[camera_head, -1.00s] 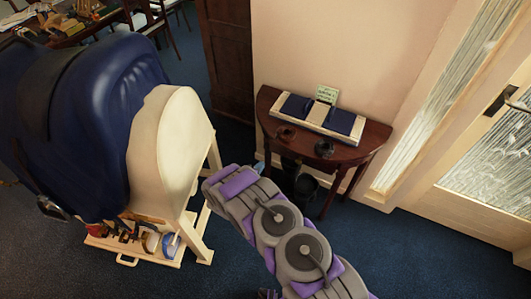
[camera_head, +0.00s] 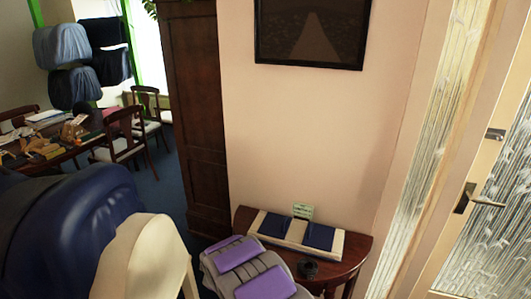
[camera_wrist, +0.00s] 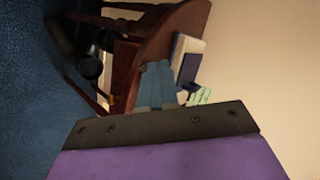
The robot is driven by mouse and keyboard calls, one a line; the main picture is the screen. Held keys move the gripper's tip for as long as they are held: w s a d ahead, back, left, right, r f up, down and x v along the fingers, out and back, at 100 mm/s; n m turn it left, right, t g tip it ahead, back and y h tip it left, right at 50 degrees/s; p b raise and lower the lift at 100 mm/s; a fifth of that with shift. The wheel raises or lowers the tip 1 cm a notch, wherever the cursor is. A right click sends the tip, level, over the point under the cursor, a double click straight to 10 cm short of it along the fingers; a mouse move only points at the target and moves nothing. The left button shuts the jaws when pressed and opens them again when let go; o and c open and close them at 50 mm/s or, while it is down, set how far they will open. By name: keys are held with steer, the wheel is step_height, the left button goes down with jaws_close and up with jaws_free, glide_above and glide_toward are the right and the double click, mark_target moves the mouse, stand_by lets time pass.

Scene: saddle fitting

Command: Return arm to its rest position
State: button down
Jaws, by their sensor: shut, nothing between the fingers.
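My arm (camera_head: 255,268), grey with purple panels, rises from the bottom of the head view in front of the half-round wooden table (camera_head: 355,246). My gripper is out of sight in the head view. In the wrist view my gripper (camera_wrist: 157,68) shows as two blue-grey fingers side by side, shut and empty, beyond the dark plate and purple body at the bottom. The wooden table (camera_wrist: 155,38) appears sideways behind the fingers, and I see no contact with it.
A blue-covered saddle form (camera_head: 75,235) with a cream end (camera_head: 145,258) stands left. A glass door (camera_head: 490,200) is right.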

steer(key=s+d+r+n+g+y, duration=0.1)
steer(key=s+d+r+n+g, duration=0.3)
steer(key=s+r, duration=0.45)
steer(key=s+d+r+n+g+y, duration=0.1)
steer(key=s+d+r+n+y, duration=0.1)
steer(key=s+d+r+n, duration=0.5)
steer(key=s+d+r+n+g+h, duration=0.1)
steer(key=s+d, duration=0.4)
steer(key=s, duration=0.7)
steer(key=s+d+r+n+g+h, duration=0.1)
steer(key=s+r, duration=0.5)
steer(key=s, duration=0.6)
steer(key=s+d+r+n+g+h, duration=0.1)
steer(key=s+d+r+n+g, duration=0.1)
steer(key=s+d+g, duration=0.3)
steer(key=s+d+r, duration=0.1)
steer(key=s+d, duration=0.2)
steer(key=s, duration=0.3)
steer(key=shift+s+d+r+n, duration=0.3)
steer(key=shift+s+n, duration=0.1)
